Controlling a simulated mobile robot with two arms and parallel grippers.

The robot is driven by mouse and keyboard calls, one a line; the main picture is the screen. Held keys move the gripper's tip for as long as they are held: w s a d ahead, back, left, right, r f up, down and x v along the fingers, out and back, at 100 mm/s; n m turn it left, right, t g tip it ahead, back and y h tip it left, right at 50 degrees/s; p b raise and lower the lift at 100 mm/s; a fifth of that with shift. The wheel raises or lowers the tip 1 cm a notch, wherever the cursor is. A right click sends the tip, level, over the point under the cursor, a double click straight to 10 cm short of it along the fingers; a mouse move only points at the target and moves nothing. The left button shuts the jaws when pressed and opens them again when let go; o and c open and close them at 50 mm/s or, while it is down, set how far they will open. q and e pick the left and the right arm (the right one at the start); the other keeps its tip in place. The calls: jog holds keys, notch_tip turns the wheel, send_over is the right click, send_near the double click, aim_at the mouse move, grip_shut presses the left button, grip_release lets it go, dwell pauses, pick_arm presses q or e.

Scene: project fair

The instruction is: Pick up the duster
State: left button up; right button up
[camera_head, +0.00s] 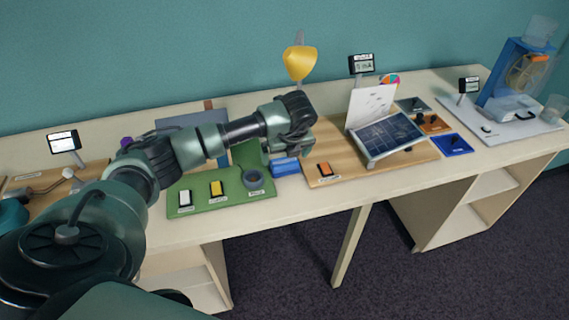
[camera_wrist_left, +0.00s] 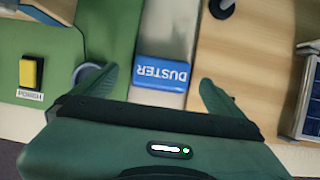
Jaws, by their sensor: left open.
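The duster (camera_head: 285,166) is a blue block on the table, in the gap between the green board and the wooden board. In the left wrist view the duster (camera_wrist_left: 162,75) shows its white DUSTER lettering upside down. My left gripper (camera_head: 283,154) is above the duster in the head view. In the left wrist view the left gripper (camera_wrist_left: 160,95) is open, with one finger on each side of the duster and apart from it. The right gripper is in neither view.
The wooden board (camera_head: 330,185) carries an orange block (camera_head: 325,170) and a solar panel (camera_head: 385,137). A yellow lamp (camera_head: 299,62) stands behind.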

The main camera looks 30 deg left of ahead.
aim_at(284, 161)
pick_arm(q)
jog(key=shift+p+x, duration=0.35)
jog(key=shift+x, duration=1.35)
jog(key=shift+d, duration=0.15)
jog(key=c, duration=1.5)
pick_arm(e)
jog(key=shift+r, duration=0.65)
pick_arm(q)
jog(key=shift+c, duration=0.3)
